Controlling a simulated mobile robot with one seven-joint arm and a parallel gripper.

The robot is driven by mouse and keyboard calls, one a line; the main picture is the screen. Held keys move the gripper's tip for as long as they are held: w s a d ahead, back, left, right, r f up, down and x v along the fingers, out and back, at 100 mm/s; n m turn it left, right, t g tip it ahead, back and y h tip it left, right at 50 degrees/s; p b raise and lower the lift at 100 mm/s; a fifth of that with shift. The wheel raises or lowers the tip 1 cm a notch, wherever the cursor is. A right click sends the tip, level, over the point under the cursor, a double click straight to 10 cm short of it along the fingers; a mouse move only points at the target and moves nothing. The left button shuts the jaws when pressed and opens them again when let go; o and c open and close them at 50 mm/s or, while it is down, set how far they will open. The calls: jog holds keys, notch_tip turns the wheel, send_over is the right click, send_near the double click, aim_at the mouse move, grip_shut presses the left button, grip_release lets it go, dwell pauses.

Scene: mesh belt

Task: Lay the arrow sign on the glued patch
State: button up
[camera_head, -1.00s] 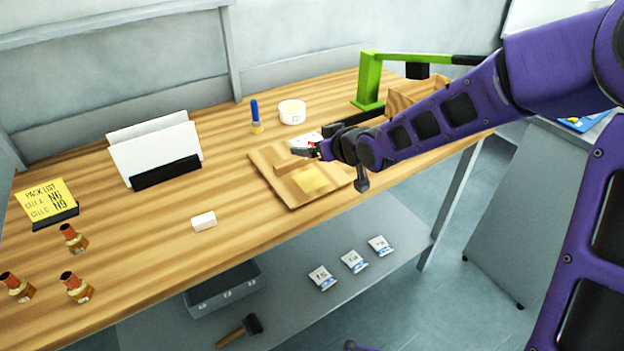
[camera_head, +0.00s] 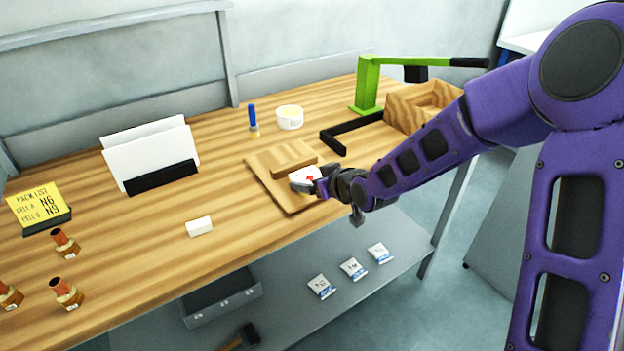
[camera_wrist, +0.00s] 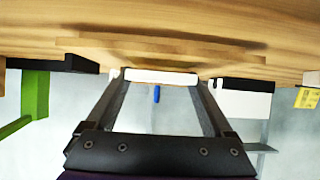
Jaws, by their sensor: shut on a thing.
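The arrow sign (camera_head: 304,178) is a small white plate with a red mark. My gripper (camera_head: 318,180) is shut on it and holds it over the front part of a wooden board (camera_head: 268,189). In the wrist view the sign (camera_wrist: 160,77) shows edge-on as a white strip between the two fingers of my gripper (camera_wrist: 160,85). The board also shows in the wrist view (camera_wrist: 160,50), close to the sign. The yellowish glued patch is hidden in the head view now, behind the sign and gripper. I cannot tell whether the sign touches the board.
A raised wooden block (camera_head: 292,158) lies across the board's back part. A black angle bar (camera_head: 350,132), a green press (camera_head: 368,85) and a wooden box (camera_head: 420,106) stand behind. A white tub (camera_head: 290,117), glue brush (camera_head: 253,120) and white block (camera_head: 199,227) stand apart on the bench.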

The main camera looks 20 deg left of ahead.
jog(key=shift+s+f+b, duration=0.15)
jog(key=shift+f+b, duration=0.25)
jog(key=shift+f, duration=0.1)
jog(key=o, duration=1)
jog(key=shift+d, duration=0.1)
jog(key=shift+c, duration=0.2)
jog(key=shift+o, duration=0.6)
jog(key=shift+s+f, duration=0.1)
jog(key=shift+f, duration=0.1)
jog(key=shift+r, duration=0.1)
jog(key=shift+r+p, duration=0.25)
jog(key=shift+p, duration=0.15)
jog(key=p+v, duration=0.3)
jog(key=v, duration=0.9)
jog(key=shift+r, duration=0.45)
jog(key=shift+w, duration=0.2)
